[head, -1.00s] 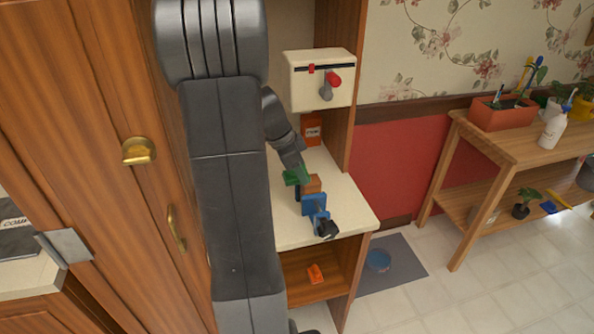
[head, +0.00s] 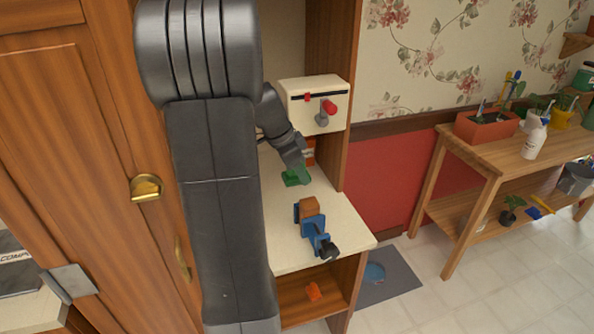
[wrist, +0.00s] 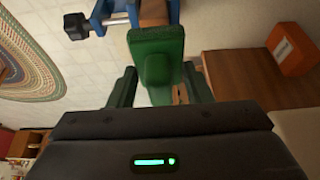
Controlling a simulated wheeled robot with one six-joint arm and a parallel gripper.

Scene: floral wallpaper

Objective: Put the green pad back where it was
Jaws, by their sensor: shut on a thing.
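The green pad (head: 296,178) is at my gripper's tip, over the pale counter (head: 290,238); I cannot tell if it touches the surface. My gripper (wrist: 158,90) is shut on the green pad, which also shows in the wrist view (wrist: 156,45), standing out between the two dark green fingers. A blue vise (head: 313,228) with a black handle sits near the counter's front, with a brown block (head: 309,207) at its jaws. The pad is apart from the block in the head view. The vise's blue frame (wrist: 106,20) also shows in the wrist view.
A cream box with a red lever (head: 316,104) hangs at the back. An orange box (head: 309,152) stands behind my gripper, near the right panel. A small orange thing (head: 313,291) lies on the shelf below. My arm covers the counter's left side.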

